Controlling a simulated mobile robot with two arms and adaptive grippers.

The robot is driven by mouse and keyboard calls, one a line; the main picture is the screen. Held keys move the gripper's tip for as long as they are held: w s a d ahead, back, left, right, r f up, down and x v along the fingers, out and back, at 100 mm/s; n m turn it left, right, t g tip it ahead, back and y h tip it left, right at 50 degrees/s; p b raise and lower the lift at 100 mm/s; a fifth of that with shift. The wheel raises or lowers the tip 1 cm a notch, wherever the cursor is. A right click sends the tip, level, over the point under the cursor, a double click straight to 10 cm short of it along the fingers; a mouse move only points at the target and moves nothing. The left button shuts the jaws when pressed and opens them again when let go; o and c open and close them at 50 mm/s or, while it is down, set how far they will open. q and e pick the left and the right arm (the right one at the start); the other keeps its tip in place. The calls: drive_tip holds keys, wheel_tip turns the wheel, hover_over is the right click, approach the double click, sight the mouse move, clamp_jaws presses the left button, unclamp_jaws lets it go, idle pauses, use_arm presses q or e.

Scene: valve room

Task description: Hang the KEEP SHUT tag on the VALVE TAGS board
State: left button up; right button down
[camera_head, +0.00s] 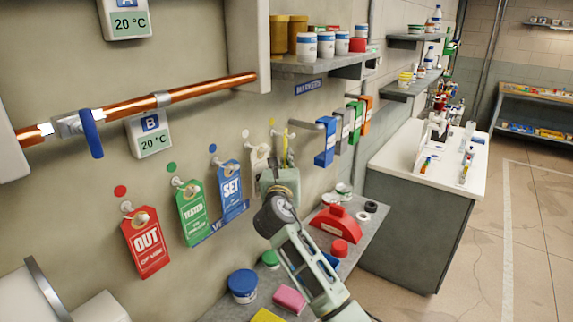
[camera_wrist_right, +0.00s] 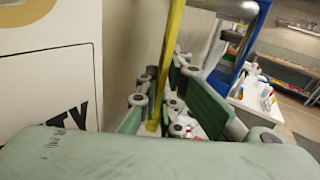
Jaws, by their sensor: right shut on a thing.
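My right gripper (camera_head: 281,176) is at the wall, shut on a thin yellow tag (camera_head: 285,148) seen nearly edge-on; its lettering cannot be read. In the right wrist view the yellow tag (camera_wrist_right: 172,60) stands upright between the fingers (camera_wrist_right: 153,105). The tag is close to the right-hand peg (camera_head: 276,132) under a yellow dot; I cannot tell whether it is on that peg. The blue VALVE TAGS strip (camera_head: 205,236) is partly hidden by my arm. My left gripper is not in view.
Red OUT OF USE (camera_head: 146,250), green TESTED (camera_head: 192,212), blue SET (camera_head: 231,185) and a white tag (camera_head: 259,158) hang on pegs to the left. A row of holders (camera_head: 326,147) sits close right. A cluttered shelf (camera_head: 225,308) lies below.

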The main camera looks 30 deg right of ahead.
idle(0.3)
drive_tip(key=c, duration=1.8)
unclamp_jaws()
drive_tip(key=shift+c, duration=0.2)
drive_tip(key=v, duration=1.2)
